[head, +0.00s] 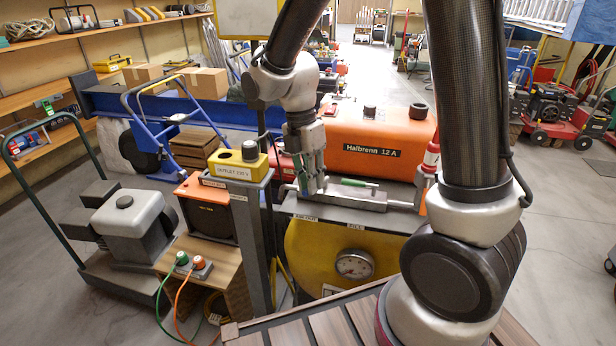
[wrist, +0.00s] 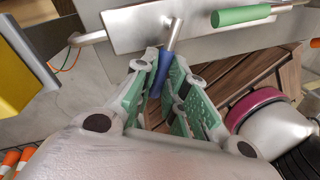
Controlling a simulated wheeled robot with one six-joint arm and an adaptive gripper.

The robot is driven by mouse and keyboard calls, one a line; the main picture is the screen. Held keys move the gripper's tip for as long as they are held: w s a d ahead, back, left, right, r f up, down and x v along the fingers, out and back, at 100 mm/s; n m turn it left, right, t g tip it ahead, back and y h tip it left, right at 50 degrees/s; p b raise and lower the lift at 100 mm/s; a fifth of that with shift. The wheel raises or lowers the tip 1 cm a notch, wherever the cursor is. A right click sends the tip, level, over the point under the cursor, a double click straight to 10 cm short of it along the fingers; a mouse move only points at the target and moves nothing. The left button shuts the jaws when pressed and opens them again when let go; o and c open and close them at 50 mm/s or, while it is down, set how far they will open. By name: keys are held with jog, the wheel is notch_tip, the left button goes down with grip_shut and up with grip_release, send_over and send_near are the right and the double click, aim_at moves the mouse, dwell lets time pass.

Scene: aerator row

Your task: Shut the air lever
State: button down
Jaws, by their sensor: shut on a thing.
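A lever with a blue grip (wrist: 160,76) and a metal stem stands out from a grey metal plate in the wrist view. My gripper (wrist: 165,72) is shut on the blue grip, its green-padded fingers on both sides of it. In the head view my gripper (head: 313,188) points down at the left end of the metal plate, above a small label that seems to read AIR; the fingers hide the blue grip there. A second lever with a green grip (head: 358,183) lies along the plate to the right; it also shows in the wrist view (wrist: 241,15).
An orange tank (head: 385,140) marked Halbrenn 12 A stands behind the plate. A yellow panel with a gauge (head: 354,264) is below. A yellow outlet box (head: 238,165) on a grey post stands close left of my gripper. A slatted wooden surface (head: 330,325) lies in front.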

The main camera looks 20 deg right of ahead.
jog(key=n, duration=0.1)
jog(key=s+d+n, duration=0.1)
jog(key=n, duration=0.3)
jog(key=shift+s+d+t+h, duration=0.2)
jog(key=shift+s+t+h, duration=0.1)
jog(key=shift+t+h, duration=0.1)
dwell(0.4)
jog(key=c, duration=1.5)
grip_release()
jog(key=shift+o, duration=0.2)
jog(key=shift+s, duration=0.1)
notch_tip(320, 180, up, 12)
jog(key=w+a, duration=0.1)
jog(key=a, duration=0.1)
jog(key=shift+w, duration=0.15)
jog(key=shift+f, duration=0.1)
